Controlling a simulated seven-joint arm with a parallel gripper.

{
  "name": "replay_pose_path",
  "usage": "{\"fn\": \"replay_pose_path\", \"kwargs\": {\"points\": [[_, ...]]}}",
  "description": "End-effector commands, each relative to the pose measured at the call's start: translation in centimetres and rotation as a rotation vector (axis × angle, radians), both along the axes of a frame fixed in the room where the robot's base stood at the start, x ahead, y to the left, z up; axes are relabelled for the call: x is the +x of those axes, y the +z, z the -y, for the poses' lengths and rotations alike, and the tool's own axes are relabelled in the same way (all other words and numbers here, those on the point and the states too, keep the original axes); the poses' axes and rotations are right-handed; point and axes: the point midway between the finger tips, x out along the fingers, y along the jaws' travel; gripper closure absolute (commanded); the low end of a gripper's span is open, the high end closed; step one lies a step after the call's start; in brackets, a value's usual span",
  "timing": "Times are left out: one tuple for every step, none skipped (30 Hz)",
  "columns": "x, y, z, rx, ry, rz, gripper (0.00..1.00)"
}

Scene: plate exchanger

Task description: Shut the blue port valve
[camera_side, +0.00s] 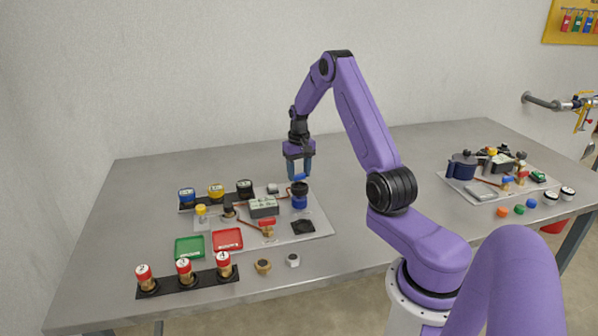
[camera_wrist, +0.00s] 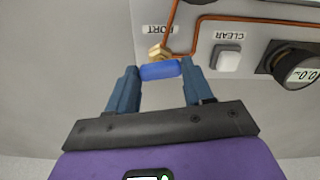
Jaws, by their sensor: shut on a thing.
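The blue port valve handle (camera_wrist: 159,71) is a short rounded bar lying across the wrist view, between my fingertips. It sits at a brass fitting (camera_wrist: 158,52) beside the PORT label (camera_wrist: 160,29). My gripper (camera_wrist: 160,74) is shut on the handle, with one blue-grey finger at each end. In the side view my gripper (camera_side: 300,172) points down at the back right of the left-hand board, and the blue handle (camera_side: 300,177) shows low between the fingers. Most of the valve body is hidden.
Copper pipe (camera_wrist: 178,22) runs close to the fitting. A CLEAR button (camera_wrist: 228,58) and a round display (camera_wrist: 298,70) are to the right. A dark blue canister (camera_side: 300,197) stands just below my gripper in the side view. A red-handled valve (camera_side: 267,224) is nearer.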

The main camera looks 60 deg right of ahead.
Motion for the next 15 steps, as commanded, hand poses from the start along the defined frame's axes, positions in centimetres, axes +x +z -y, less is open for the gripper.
{"fn": "replay_pose_path", "kwargs": {"points": [[0.06,0.13,0.02,-0.001,-0.031,0.002,0.79],[0.08,0.14,0.01,-0.001,-0.048,0.002,0.79],[0.09,0.14,0.00,-0.001,-0.072,0.002,0.79],[0.08,0.14,0.01,-0.001,-0.088,0.002,0.79],[0.07,0.14,0.01,-0.001,-0.104,0.002,0.79],[0.08,0.14,0.03,-0.001,-0.122,0.002,0.79],[0.08,0.15,0.03,-0.001,-0.135,0.002,0.79],[0.08,0.15,0.03,-0.001,-0.145,0.002,0.79],[0.07,0.15,0.04,-0.001,-0.160,0.002,0.79],[0.08,0.15,0.04,-0.002,-0.168,0.002,0.79],[0.08,0.15,0.04,-0.002,-0.176,0.002,0.79],[0.08,0.16,0.04,-0.002,-0.185,0.002,0.79],[0.08,0.16,0.04,-0.002,-0.191,0.002,0.79],[0.08,0.16,0.04,-0.002,-0.196,0.002,0.79],[0.08,0.16,0.04,-0.002,-0.201,0.002,0.79]]}}
